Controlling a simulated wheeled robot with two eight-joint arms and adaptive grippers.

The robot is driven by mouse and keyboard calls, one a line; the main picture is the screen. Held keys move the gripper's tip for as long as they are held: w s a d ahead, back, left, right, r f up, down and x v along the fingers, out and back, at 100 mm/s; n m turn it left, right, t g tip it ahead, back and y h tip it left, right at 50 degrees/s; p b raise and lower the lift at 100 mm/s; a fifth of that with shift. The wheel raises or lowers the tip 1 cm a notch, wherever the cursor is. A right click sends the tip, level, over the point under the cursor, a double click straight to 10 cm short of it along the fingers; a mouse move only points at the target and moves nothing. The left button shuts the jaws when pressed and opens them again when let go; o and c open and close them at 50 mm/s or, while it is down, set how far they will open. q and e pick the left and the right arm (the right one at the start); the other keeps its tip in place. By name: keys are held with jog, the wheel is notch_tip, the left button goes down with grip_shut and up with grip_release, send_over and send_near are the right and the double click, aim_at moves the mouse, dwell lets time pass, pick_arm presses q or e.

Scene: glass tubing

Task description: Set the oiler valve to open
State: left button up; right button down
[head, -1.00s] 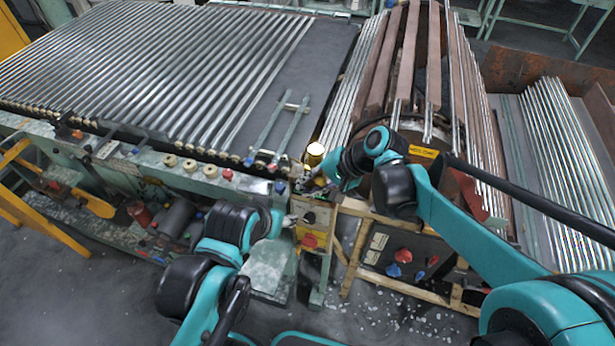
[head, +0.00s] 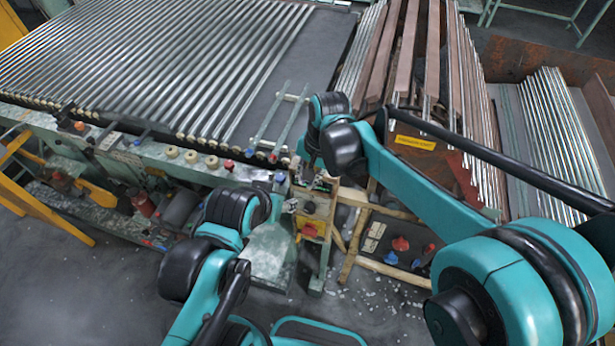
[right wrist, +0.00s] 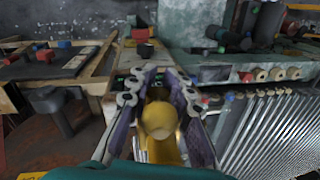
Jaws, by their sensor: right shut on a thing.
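The oiler (right wrist: 158,122), a brass-yellow rounded body, sits between the fingers of my right gripper (right wrist: 156,88) in the right wrist view. My right gripper is shut on it. In the head view my right gripper (head: 313,182) points down at the top of the control post by the machine's corner, and the oiler is hidden there behind my wrist. The valve's lever and its setting cannot be made out. My left arm reaches in from below in the head view, and its fingers are too small and covered to read.
A control box with a red button (head: 309,231) stands just below my right gripper. The roller bed (head: 190,60) with glass tubes lies at left. A wooden-framed panel with knobs (head: 400,244) is at right, and tube racks (head: 545,130) lie beyond it.

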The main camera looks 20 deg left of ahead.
jog(key=shift+s+f, duration=0.1)
jog(key=c, duration=1.6)
grip_release()
jog(key=shift+c, duration=0.2)
jog(key=shift+d, duration=0.1)
jog(key=r, duration=0.4)
jog(key=d+r, duration=0.1)
jog(key=r, duration=0.3)
jog(key=d+r, duration=0.1)
jog(key=r, duration=0.3)
jog(key=shift+d+f, duration=0.1)
